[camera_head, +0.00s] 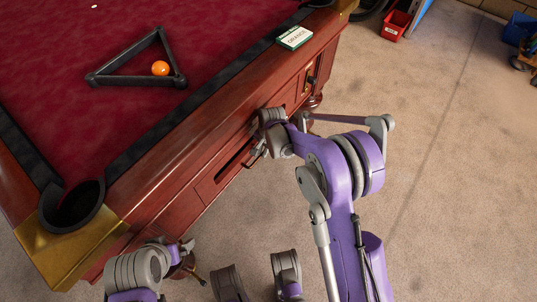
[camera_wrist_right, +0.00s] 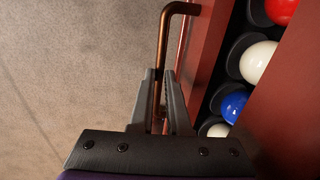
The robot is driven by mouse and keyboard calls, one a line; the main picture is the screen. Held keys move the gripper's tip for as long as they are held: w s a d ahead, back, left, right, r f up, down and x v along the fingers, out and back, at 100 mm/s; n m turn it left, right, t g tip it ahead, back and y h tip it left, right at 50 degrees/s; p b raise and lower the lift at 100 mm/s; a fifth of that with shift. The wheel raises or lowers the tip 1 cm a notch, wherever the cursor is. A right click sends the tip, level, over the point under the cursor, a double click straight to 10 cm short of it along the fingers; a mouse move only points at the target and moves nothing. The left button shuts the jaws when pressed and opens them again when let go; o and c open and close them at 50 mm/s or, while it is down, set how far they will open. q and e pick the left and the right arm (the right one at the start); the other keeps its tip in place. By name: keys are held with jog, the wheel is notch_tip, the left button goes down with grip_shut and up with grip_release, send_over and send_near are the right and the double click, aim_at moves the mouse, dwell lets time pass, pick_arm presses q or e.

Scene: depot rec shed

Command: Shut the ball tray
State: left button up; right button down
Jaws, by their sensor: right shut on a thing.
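The ball tray's red-brown wooden front (camera_wrist_right: 205,50) stands out from the pool table's side (camera_wrist_right: 290,115) in the right wrist view, with balls in the gap between them. A red ball (camera_wrist_right: 281,9), a white ball (camera_wrist_right: 259,62), a blue ball (camera_wrist_right: 234,105) and part of another white ball sit in dark cups. The tray's copper-coloured bar handle (camera_wrist_right: 163,38) is between the fingers of my right gripper (camera_wrist_right: 160,76), which is shut on it. In the head view my right gripper (camera_head: 259,150) is at the table's side, partly hidden by its wrist.
The pool table (camera_head: 60,50) has red cloth, a black triangle rack (camera_head: 130,80) and an orange ball (camera_head: 160,68). A green-and-white box (camera_head: 295,38) rests on its rail.

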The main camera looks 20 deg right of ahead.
jog(key=c, duration=0.9)
grip_release()
jog(key=shift+w+a, duration=0.2)
jog(key=shift+d, duration=0.1)
jog(key=r+p, duration=0.1)
jog(key=r, duration=0.2)
jog(key=s+r, duration=0.1)
jog(key=r, duration=0.3)
jog(key=d+r+p, duration=0.1)
jog(key=r, duration=0.2)
jog(key=shift+s+d+r+p, duration=0.1)
jog(key=shift+s+r+p, duration=0.25)
